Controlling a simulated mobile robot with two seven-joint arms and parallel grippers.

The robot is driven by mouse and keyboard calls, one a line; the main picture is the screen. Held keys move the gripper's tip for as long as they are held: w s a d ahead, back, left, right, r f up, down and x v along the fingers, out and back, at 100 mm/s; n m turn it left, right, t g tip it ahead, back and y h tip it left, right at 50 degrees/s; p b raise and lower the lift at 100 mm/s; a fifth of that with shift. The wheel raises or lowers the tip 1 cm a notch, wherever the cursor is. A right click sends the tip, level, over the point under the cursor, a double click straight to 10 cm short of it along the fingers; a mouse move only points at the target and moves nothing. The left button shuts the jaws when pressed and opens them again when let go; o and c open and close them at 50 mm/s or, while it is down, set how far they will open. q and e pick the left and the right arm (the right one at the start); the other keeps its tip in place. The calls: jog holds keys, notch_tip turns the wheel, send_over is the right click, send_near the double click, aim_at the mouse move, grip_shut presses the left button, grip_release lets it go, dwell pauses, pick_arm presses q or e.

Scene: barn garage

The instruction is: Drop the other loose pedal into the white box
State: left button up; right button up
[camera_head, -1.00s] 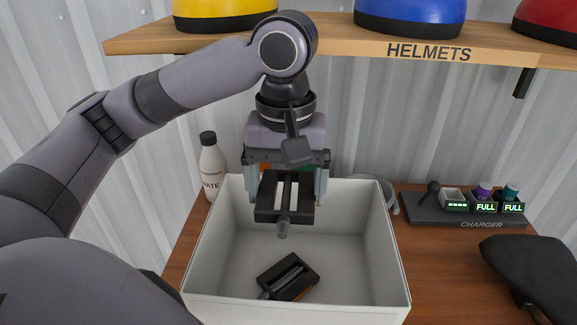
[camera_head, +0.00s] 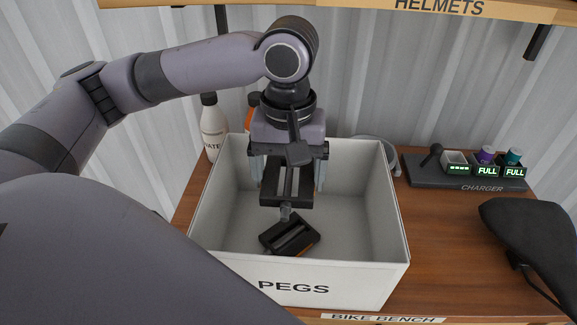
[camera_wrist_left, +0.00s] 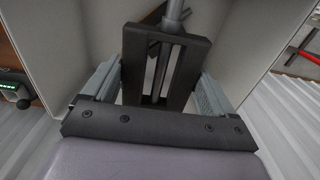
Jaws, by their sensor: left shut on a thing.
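The white box (camera_head: 235,262), marked PEGS, stands on the wooden bench. One black pedal (camera_head: 290,237) lies tilted on the floor of the box. My left gripper (camera_head: 288,185) reaches down into the box, shut on the other black pedal (camera_head: 287,199). The held pedal is just above the lying one in the picture, and I cannot tell whether they touch. In the left wrist view the held pedal (camera_wrist_left: 185,75) sits between the two fingers, its spindle pointing away. My right gripper is not in view.
A white bottle (camera_head: 213,130) stands behind the box at left. A charger dock (camera_head: 465,171) and a black saddle (camera_head: 535,235) are to the right. A grey round bowl (camera_head: 387,150) is behind the box.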

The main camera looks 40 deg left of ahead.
aim_at(288, 177)
pick_arm(q)
jog(key=o, duration=0.9)
notch_tip(288, 177, up, 7)
jog(key=shift+r, duration=0.1)
